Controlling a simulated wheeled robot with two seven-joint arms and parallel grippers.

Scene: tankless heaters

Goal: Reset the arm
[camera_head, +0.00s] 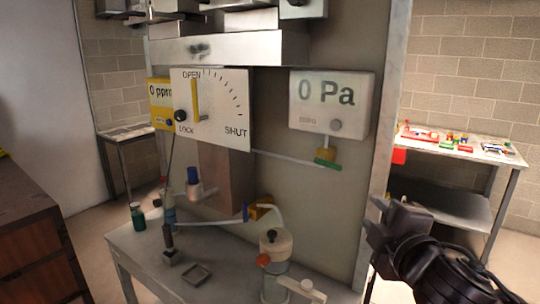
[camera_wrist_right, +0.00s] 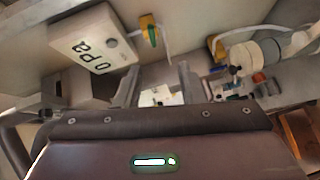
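My right gripper (camera_head: 380,222) is at the lower right in the head view, in front of the panel's right edge. It touches nothing that I can see. In the right wrist view its two fingers stand apart with an empty gap (camera_wrist_right: 156,84) between them. My right arm comes in from the lower right corner, bent and dark. My left arm and left gripper do not show in either view.
A panel carries a white "0 Pa" gauge (camera_head: 331,103), an OPEN/SHUT dial plate (camera_head: 211,105) and a yellow "0 ppm" meter (camera_head: 159,92). Pipes and valves stand over a grey bench (camera_head: 225,285). A side table (camera_head: 460,148) with small coloured items is at right.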

